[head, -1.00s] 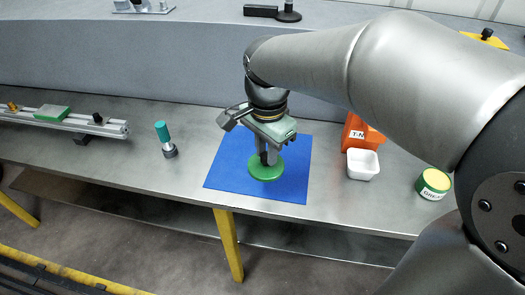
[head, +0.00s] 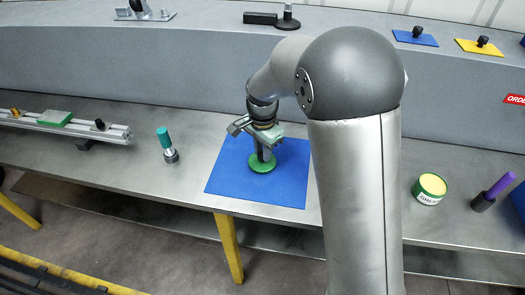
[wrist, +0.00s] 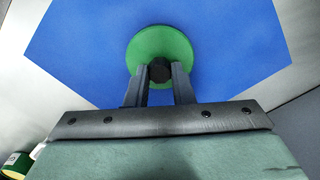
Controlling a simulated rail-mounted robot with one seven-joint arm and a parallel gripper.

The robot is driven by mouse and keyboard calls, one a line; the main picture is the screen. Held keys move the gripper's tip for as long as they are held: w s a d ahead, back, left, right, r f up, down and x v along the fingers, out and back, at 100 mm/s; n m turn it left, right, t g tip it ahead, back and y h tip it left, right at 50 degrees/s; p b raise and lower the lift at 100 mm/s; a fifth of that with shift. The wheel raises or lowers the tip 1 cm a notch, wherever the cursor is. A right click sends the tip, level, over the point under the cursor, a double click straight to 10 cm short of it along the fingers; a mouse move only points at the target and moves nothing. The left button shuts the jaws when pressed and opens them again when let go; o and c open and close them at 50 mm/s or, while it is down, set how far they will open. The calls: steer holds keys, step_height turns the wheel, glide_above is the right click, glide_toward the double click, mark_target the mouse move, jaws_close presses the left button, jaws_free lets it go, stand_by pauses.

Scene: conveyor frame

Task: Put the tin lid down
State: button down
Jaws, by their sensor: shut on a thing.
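The tin lid (head: 262,167) is a flat green disc with a dark knob in its middle. It is over the blue mat (head: 290,185); whether its underside touches the mat I cannot tell. My gripper (head: 262,155) is above the lid, pointing down. In the wrist view the lid (wrist: 142,45) lies flat against the mat's blue (wrist: 80,45), and the fingers of my gripper (wrist: 160,80) are closed on either side of the knob (wrist: 159,69). An open green tin with yellow inside (head: 429,190) stands on the bench to the right.
A teal-handled tool (head: 164,140) stands left of the mat. A purple-handled tool (head: 495,188) stands far right. A rail with a green block (head: 55,118) lies at the left. My arm covers the bench right of the mat. The mat around the lid is clear.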

steer(key=shift+f, duration=0.45)
steer(key=shift+f, duration=0.2)
steer(key=c, duration=1.3)
jaws_free()
steer(key=shift+o, duration=0.2)
steer(key=shift+r, duration=0.15)
step_height(320, 180, up, 12)
steer(key=s+d+f+n, duration=0.2)
steer(key=s+d+n, duration=0.3)
steer(key=s, duration=0.7)
steer(key=s+d+f+n, duration=0.2)
steer(key=s+d+n, duration=0.3)
steer(key=s, duration=0.8)
steer(key=d, duration=0.3)
steer(key=shift+s+d+f, duration=0.15)
steer(key=shift+d+f, duration=0.1)
steer(key=shift+f, duration=0.1)
